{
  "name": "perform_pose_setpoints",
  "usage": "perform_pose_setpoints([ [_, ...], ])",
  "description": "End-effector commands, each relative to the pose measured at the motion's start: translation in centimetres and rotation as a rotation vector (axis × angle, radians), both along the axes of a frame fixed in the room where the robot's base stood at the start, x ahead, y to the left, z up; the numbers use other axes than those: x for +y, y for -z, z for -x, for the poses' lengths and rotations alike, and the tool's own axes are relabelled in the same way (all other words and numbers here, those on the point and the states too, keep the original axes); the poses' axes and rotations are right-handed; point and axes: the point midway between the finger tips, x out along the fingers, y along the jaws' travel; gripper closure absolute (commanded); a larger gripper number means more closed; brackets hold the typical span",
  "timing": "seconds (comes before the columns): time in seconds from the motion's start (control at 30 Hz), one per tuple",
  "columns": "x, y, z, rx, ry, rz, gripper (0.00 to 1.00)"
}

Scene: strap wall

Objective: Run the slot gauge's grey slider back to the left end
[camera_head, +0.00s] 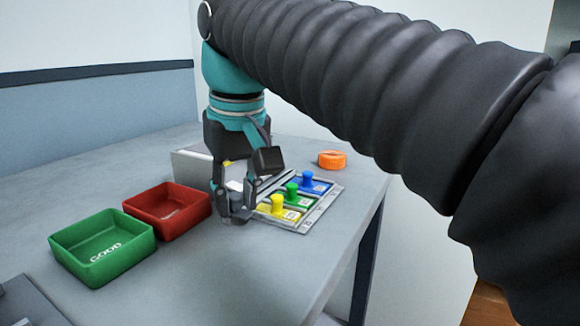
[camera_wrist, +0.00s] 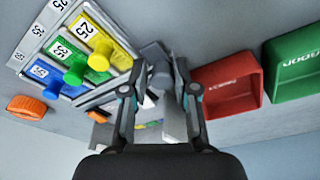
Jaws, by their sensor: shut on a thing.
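My gripper (camera_head: 234,208) points down at the near left end of the board with coloured knobs. In the wrist view its fingers (camera_wrist: 160,78) are shut on a grey piece (camera_wrist: 155,55), which looks like the slot gauge's grey slider. The fingers hide much of it. A long grey bar (camera_head: 268,184), apparently the slot gauge, lies along the board's far edge. It also shows in the wrist view (camera_wrist: 104,92), ending close to the fingers. I cannot tell exactly where the slider sits in the slot.
The board holds yellow (camera_head: 277,204), green (camera_head: 291,190) and blue (camera_head: 307,178) knobs beside the gripper. A red bin (camera_head: 165,222) and a green GOOD bin (camera_head: 103,262) stand left. A pale box (camera_head: 190,165) is behind the gripper.

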Motion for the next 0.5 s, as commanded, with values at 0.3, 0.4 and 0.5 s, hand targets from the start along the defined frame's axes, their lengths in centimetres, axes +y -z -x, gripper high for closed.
perform_pose_setpoints([
  [0.3,0.07,0.4,0.18,0.014,-0.002,0.004,0.58],
  [0.4,0.03,0.31,0.13,0.01,-0.001,0.002,0.58],
  [0.5,0.01,0.22,0.1,0.008,0.0,0.002,0.58],
])
